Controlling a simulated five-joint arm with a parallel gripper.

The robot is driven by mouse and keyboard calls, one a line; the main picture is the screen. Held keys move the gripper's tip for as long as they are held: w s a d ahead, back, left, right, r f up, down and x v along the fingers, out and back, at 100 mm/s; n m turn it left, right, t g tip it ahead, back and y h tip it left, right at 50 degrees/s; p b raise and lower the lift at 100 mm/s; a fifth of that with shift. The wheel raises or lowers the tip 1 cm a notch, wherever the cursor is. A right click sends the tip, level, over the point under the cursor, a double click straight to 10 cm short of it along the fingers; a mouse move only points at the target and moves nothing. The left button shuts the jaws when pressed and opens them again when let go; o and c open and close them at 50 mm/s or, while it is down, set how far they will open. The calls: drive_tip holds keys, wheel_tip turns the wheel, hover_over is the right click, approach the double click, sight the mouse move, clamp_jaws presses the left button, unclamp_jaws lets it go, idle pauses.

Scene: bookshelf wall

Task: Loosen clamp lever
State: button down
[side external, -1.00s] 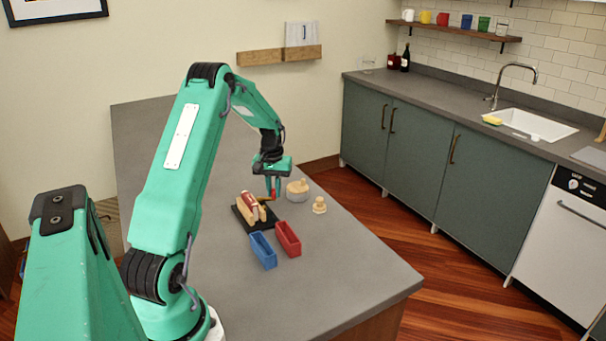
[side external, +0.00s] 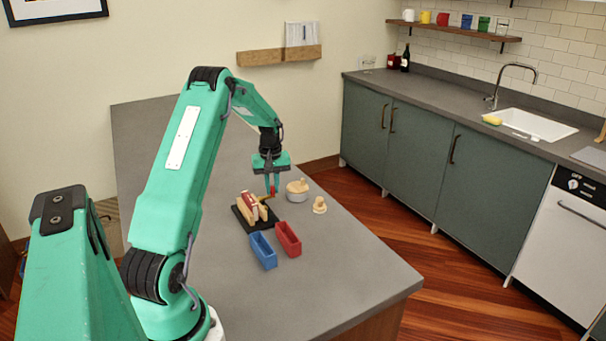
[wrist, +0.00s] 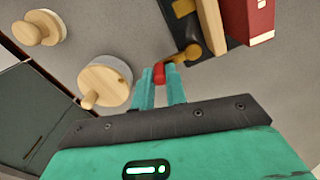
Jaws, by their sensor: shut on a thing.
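The clamp is a black base (side external: 241,218) with pale wooden jaws (side external: 243,212) around a red book-like block (side external: 249,199). Its brass lever (wrist: 186,55) sticks out from the base and ends in a red knob (wrist: 159,72). My gripper (side external: 272,191) comes down from above at the clamp's far right side. In the wrist view my gripper (wrist: 160,71) has its two teal fingers on either side of the red knob, shut on it. The fingers partly hide the knob. In the side view the lever is small and mostly hidden.
A round wooden-lidded grey pot (side external: 297,191) stands close to the right of my gripper. A wooden knob piece (side external: 320,205) stands farther right. A blue bin (side external: 263,251) and a red bin (side external: 288,239) lie in front. The grey table (side external: 330,275) is clear toward its front.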

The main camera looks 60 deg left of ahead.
sight(272, 186)
drive_tip(key=shift+a, duration=0.1)
drive_tip(key=c, duration=1.4)
unclamp_jaws()
drive_tip(key=shift+r, duration=0.1)
drive_tip(key=shift+r, duration=3.85)
